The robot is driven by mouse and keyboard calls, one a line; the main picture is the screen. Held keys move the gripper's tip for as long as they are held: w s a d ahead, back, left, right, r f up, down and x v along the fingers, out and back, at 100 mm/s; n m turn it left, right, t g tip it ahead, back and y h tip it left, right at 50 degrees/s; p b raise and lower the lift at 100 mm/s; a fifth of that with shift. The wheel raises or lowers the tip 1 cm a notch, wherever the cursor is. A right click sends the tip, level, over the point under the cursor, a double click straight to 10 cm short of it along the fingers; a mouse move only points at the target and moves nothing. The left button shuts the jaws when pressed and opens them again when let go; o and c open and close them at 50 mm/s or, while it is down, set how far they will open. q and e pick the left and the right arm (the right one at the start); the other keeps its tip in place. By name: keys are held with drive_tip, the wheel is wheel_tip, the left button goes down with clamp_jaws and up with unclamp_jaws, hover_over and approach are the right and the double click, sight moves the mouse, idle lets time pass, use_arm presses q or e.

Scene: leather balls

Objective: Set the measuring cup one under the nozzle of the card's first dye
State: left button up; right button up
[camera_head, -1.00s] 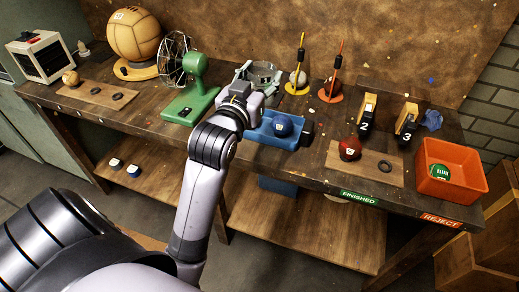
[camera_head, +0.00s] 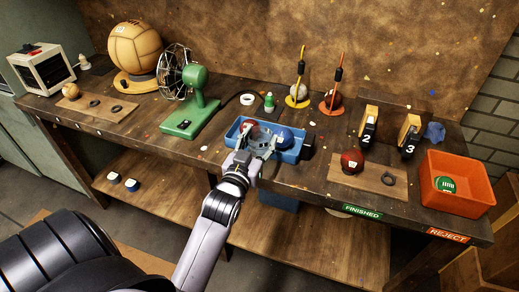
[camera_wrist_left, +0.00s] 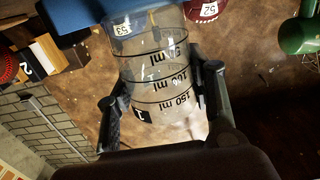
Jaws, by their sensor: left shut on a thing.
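My left gripper (camera_head: 257,153) is shut on a clear measuring cup (camera_head: 263,135), at the blue tray. In the left wrist view the cup (camera_wrist_left: 157,68) fills the middle between my two fingers, with millilitre marks and a black label with a 1. The cup overlaps the blue tray (camera_head: 234,143) in the head view; I cannot tell whether it touches it. A red ball (camera_head: 247,126) and a blue ball (camera_head: 284,133) show in the tray on either side of the cup. I cannot make out a dye card or a nozzle. My right gripper is not in view.
A green fan (camera_head: 196,100) stands left of the tray. Two stands numbered 2 (camera_head: 368,127) and 3 (camera_head: 409,133) are to the right, behind a red ball (camera_head: 351,162) on a board. An orange bin (camera_head: 462,206) sits at the right end. A green-capped bottle (camera_head: 269,103) stands behind the tray.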

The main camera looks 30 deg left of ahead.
sight(256, 156)
use_arm(q)
wheel_tip(256, 156, down, 3)
drive_tip(key=shift+f, duration=0.1)
drive_tip(key=shift+f, duration=0.1)
drive_tip(key=o, duration=1.1)
